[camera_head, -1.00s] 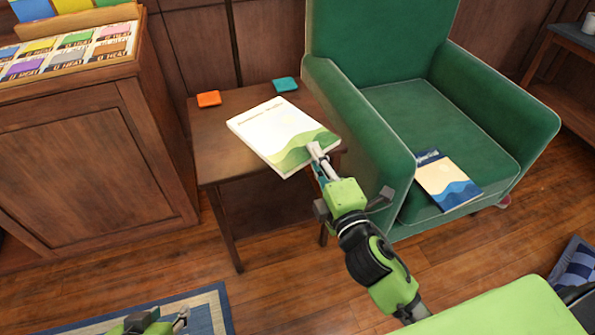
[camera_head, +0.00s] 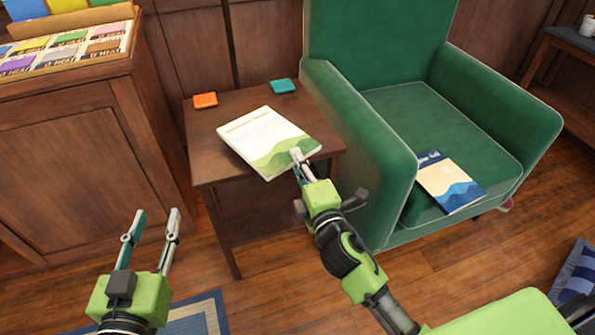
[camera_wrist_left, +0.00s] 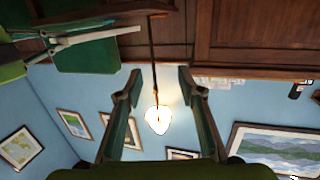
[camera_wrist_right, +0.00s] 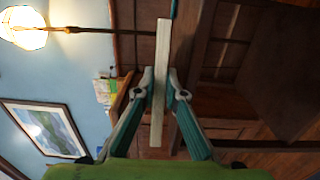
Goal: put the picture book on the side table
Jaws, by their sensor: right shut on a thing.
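A picture book (camera_head: 258,136) with a white and green cover is held over the side table (camera_head: 215,168) by its near right edge. Whether it touches the tabletop, I cannot tell. My right gripper (camera_head: 298,158) is shut on that edge; the right wrist view shows the book (camera_wrist_right: 160,85) edge-on between the fingers. Another book (camera_head: 448,182), with a cream and blue cover, lies on the green armchair's seat.
An orange coaster (camera_head: 205,100) and a teal coaster (camera_head: 284,86) lie at the back of the table. The green armchair (camera_head: 365,150) stands close on the right, a wooden cabinet (camera_head: 75,150) with a record bin on the left.

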